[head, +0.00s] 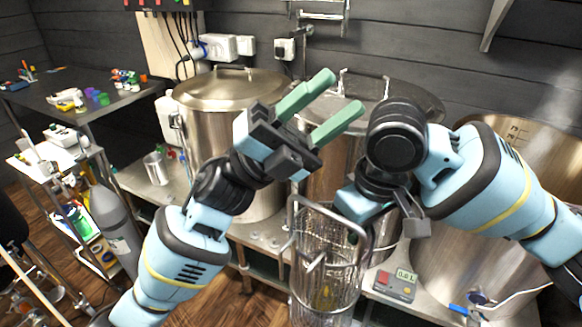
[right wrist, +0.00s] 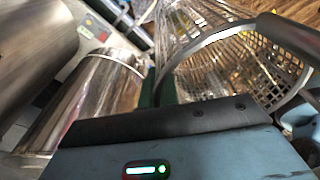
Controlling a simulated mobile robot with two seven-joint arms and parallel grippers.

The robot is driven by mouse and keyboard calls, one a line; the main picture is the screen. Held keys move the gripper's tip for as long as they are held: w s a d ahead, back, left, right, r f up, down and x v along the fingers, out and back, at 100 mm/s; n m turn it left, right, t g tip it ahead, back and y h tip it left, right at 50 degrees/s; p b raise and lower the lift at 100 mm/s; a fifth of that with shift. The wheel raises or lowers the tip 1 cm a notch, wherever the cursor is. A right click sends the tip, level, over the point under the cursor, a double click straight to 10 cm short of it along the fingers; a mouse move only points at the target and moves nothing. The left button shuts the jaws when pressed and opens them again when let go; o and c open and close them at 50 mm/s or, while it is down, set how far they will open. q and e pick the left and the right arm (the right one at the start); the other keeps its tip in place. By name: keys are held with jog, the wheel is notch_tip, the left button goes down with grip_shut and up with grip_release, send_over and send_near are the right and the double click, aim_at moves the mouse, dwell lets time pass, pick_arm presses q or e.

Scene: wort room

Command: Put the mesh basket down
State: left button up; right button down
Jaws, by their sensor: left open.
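The mesh basket (head: 325,262), a metal wire cylinder with tall looped handles, is at the lower middle of the head view, in front of the bench edge. Its bottom is near the frame's lower edge, and I cannot see anything under it. My right gripper (head: 362,212) is at the basket's upper right rim and appears shut on it; its fingers are mostly hidden. The right wrist view shows the basket (right wrist: 240,68) tilted in the picture, close against the gripper. My left gripper (head: 342,93) is open and empty, its green fingers raised in front of the steel pots.
A lidded steel pot (head: 225,100) stands behind my left arm, and a large open vessel (head: 510,150) stands at right. A small scale with a display (head: 394,285) sits right of the basket. A steel cup (head: 156,168) stands on the bench at left. A grey gas cylinder (head: 115,230) stands at left.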

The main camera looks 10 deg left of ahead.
pick_arm(q)
jog(key=s+d+r+m+g+y, duration=0.2)
jog(key=s+d+m+g+y, duration=0.35)
jog(key=s+m+g, duration=0.4)
jog(key=m+t+y, duration=0.8)
jog(key=m+y, duration=0.3)
jog(key=y, duration=0.9)
send_near(303, 251)
jog(key=shift+g+h, duration=0.25)
jog(key=f, duration=0.7)
jog(key=d+f, duration=0.1)
jog(key=f, duration=0.2)
jog(key=shift+s+f, duration=0.2)
jog(key=shift+s, duration=0.05)
jog(key=shift+c, duration=0.5)
grip_shut()
pick_arm(e)
jog(key=c, duration=2.1)
grip_release()
jog(key=o, duration=0.5)
